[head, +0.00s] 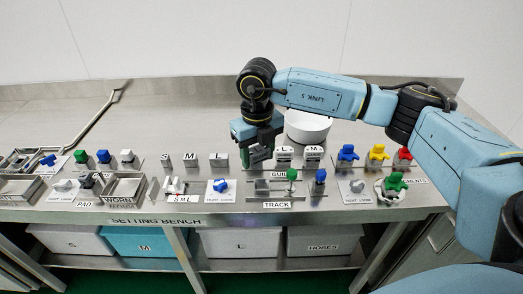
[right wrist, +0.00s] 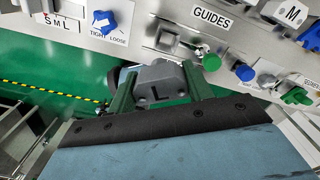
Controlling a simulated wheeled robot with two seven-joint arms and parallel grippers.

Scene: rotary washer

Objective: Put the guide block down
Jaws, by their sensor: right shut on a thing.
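My right gripper (head: 258,160) hangs over the setting bench, behind the track (head: 262,203) and left of the standing guide blocks. Two pale guide blocks, L (head: 284,153) and M (head: 313,153), stand just right of the gripper. The GUIDES label (right wrist: 211,17) shows clearly in the right wrist view. My left gripper is not in view.
A white bowl (head: 308,127) stands behind the guides. The track carries a green knob (head: 292,175), with a blue knob (head: 320,176) beside it. Grey S, M, L blocks (head: 192,160) stand to the left. Blue, yellow and red pieces (head: 377,152) stand right.

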